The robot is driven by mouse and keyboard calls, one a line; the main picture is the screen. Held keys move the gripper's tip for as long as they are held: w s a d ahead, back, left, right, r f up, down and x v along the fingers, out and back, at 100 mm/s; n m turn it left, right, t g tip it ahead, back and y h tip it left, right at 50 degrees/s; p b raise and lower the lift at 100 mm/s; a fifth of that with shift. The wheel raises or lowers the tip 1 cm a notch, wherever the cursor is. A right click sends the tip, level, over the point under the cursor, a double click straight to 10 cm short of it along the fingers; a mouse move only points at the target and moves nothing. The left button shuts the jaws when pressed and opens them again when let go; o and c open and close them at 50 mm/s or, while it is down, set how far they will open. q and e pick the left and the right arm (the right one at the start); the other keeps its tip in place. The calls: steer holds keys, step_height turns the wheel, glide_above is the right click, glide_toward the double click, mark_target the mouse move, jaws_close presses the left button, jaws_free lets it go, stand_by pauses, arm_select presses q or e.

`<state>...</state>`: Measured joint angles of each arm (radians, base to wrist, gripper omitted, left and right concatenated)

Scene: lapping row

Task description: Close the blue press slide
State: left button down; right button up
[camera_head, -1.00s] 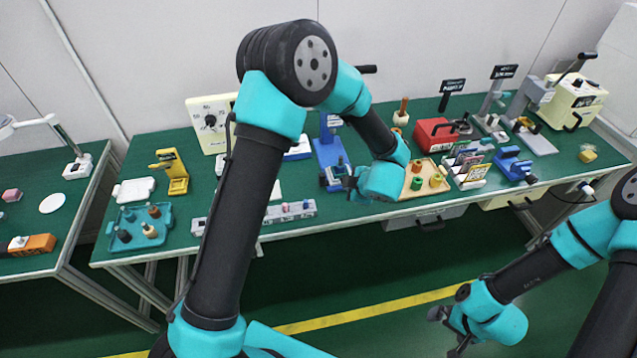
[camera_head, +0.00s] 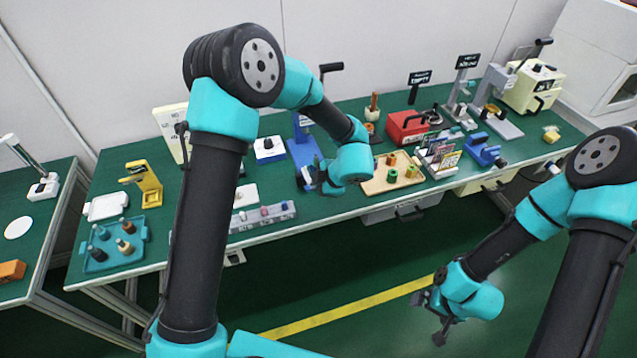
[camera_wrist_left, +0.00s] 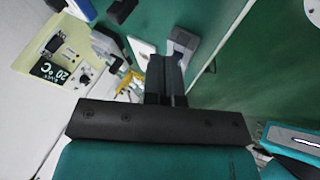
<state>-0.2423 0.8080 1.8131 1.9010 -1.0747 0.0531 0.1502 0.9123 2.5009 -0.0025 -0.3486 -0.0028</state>
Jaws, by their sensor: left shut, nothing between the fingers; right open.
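The blue press (camera_head: 304,150) stands near the front middle of the bench, an upright blue column on a blue base, with a black crank handle above it. My left arm and gripper hide part of its base and front, so I cannot tell how far its slide is out. My left gripper (camera_head: 308,178) is at the press's front side, shut and empty; I cannot tell whether it touches the press. Its closed fingers (camera_wrist_left: 167,80) also show in the left wrist view. My right gripper (camera_head: 436,316) is open and empty, over the floor in front of the bench.
A wooden tray (camera_head: 376,187) with coloured cylinders lies right of the press. A grey block strip (camera_head: 250,221) lies left along the front edge. A red box (camera_head: 405,126) and a blue vise (camera_head: 481,150) stand further right. The floor in front is clear.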

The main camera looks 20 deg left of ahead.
arm_select(q)
steer(key=x, duration=0.7)
steer(key=shift+a+f, duration=0.1)
steer(key=shift+f, duration=0.05)
steer(key=shift+w+a, duration=0.35)
steer(key=shift+w, duration=0.2)
steer(key=shift+w+a, duration=0.35)
steer(key=shift+w, duration=0.15)
steer(key=shift+w+a, duration=0.4)
steer(key=shift+w, duration=0.3)
